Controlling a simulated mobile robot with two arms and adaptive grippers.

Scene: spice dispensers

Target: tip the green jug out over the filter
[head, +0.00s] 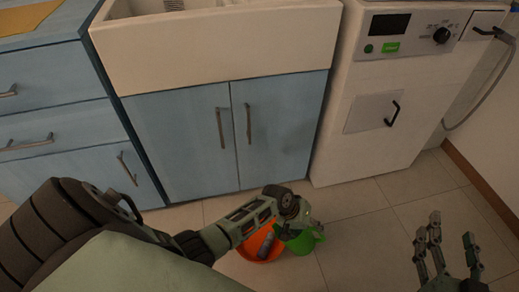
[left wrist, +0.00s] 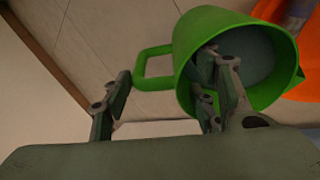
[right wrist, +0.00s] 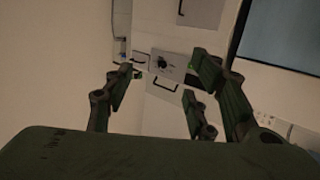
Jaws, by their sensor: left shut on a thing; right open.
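The green jug (head: 306,243) is low over the floor tiles at the bottom middle of the head view. In the left wrist view the jug (left wrist: 185,55) shows its open mouth, its handle on the left and its spout on the right. My left gripper (head: 304,217) is shut on the jug, with fingers across its rim and mouth. Just left of it is an orange bowl (head: 245,257) with a grey-blue object (head: 267,243) in it; I cannot tell whether that is the filter. My right gripper (head: 447,258) is open and empty at the lower right.
Blue cabinets (head: 180,140) and a white sink (head: 220,50) stand behind. A white washing machine (head: 400,110) with a grey hose (head: 490,85) is at the right. The tiled floor (head: 365,225) between the jug and my right gripper is clear.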

